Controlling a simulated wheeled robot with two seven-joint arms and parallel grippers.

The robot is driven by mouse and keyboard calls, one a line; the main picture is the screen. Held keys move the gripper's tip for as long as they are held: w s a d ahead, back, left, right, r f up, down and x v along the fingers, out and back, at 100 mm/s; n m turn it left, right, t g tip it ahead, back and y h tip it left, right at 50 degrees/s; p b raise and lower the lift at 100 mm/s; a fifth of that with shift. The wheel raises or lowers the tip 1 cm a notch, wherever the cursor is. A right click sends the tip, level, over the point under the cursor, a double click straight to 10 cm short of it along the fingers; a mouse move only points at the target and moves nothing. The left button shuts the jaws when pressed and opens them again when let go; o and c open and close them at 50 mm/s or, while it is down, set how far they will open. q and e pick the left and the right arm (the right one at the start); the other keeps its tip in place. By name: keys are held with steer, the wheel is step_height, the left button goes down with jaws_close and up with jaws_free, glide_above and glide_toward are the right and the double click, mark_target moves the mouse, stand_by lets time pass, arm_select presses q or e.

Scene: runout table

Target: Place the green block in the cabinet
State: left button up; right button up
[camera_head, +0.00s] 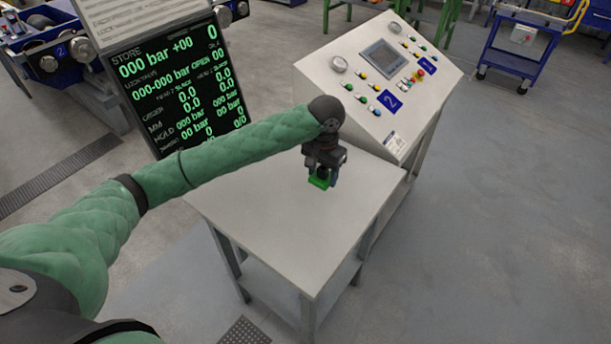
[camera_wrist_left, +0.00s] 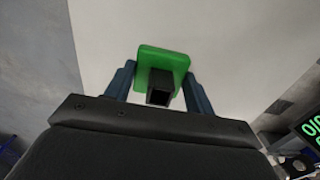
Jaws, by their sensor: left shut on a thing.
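The green block (camera_head: 319,182) is at my left gripper (camera_head: 322,178), over the far part of the light grey table (camera_head: 290,235). In the left wrist view the green block (camera_wrist_left: 165,60) shows as a flat green plate with a dark square post standing on it. The two fingers of my left gripper (camera_wrist_left: 157,85) are on either side of the post, shut on the block. I cannot tell whether the block touches the table top. My right gripper is not in view. I see no clear cabinet in these frames.
A sloped control console (camera_head: 385,75) with buttons and a screen stands just behind the table. A black display board (camera_head: 178,85) with green text stands at the back left. The table top around the gripper is bare. A blue cart (camera_head: 515,55) is far right.

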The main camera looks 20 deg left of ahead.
arm_select(q)
steer(key=p, duration=0.2)
glide_above(306, 188)
step_height(306, 188, down, 4)
steer(key=shift+r, duration=0.1)
steer(key=shift+f+p, duration=0.45)
steer(key=shift+f, duration=0.35)
steer(key=shift+f+p, duration=0.45)
steer(key=shift+f, duration=0.75)
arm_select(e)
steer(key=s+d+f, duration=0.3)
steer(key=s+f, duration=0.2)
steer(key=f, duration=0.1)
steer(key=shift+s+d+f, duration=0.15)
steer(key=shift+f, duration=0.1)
arm_select(q)
steer(key=shift+f, duration=0.1)
steer(key=o, duration=1)
steer(key=shift+o, duration=0.2)
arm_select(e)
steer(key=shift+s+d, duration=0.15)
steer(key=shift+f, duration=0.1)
